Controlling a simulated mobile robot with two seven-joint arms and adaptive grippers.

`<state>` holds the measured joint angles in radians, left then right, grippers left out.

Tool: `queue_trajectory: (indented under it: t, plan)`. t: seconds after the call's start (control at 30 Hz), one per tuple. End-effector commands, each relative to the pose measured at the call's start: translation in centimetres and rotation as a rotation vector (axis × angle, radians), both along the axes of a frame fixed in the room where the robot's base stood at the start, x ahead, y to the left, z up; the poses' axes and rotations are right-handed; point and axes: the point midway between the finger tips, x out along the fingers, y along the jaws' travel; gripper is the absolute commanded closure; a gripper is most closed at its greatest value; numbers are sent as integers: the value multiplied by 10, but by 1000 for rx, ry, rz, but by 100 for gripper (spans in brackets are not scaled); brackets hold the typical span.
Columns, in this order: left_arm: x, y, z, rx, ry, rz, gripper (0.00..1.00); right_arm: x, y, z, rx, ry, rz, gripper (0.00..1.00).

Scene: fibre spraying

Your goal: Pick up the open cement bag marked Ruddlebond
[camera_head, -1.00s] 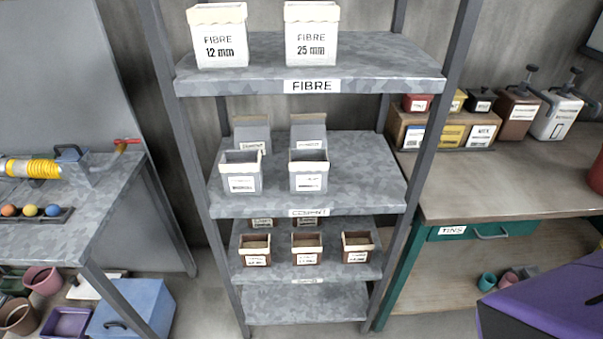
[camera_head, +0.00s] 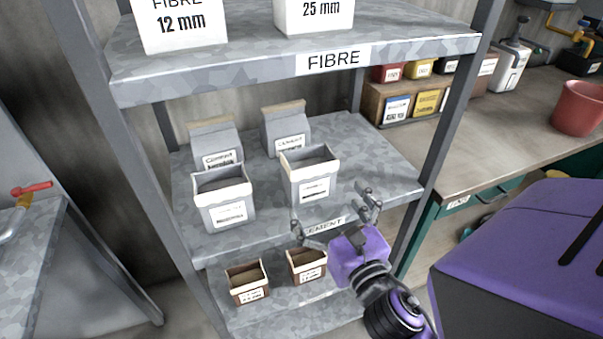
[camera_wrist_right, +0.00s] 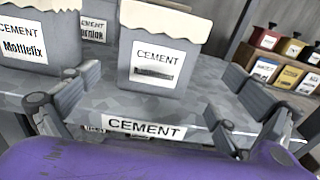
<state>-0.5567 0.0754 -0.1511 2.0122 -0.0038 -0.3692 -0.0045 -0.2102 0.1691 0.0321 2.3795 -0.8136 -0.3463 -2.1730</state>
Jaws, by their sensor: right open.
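Two open-topped grey cement bags stand at the front of the middle shelf in the head view, a left one (camera_head: 223,203) and a right one (camera_head: 308,178). In the right wrist view the left bag (camera_wrist_right: 38,45) reads Mottlefix; the name on the right bag (camera_wrist_right: 153,60) is too blurred to read. I cannot read Ruddlebond on any label. My right gripper (camera_head: 337,213) is open and empty, at the shelf's front edge, in front of and below the right bag, apart from it. My left gripper is not in view.
Two closed cement bags (camera_head: 286,130) stand behind the open ones. The FIBRE shelf (camera_head: 400,55) is overhead, holding white containers. Small brown boxes (camera_head: 247,283) sit on the shelf below. Metal posts (camera_head: 452,110) flank the rack. A bench with a red pot (camera_head: 578,108) is at right.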

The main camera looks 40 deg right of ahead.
Motion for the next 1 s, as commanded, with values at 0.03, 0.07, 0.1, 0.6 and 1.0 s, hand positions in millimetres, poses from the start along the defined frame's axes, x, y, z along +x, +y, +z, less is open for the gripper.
queue_trajectory:
  t: [0.03,0.07,0.1,0.6,1.0]
  plan:
    - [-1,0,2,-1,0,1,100,5,-1,3,1,-4,1,0]
    - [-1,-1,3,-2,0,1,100,8,-1,3,2,-5,1,0]
    - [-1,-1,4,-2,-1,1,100,12,-2,3,2,-6,2,0]
    - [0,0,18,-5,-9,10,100,74,-11,6,8,-3,2,0]
    - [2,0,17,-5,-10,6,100,76,-11,4,7,-1,2,17]
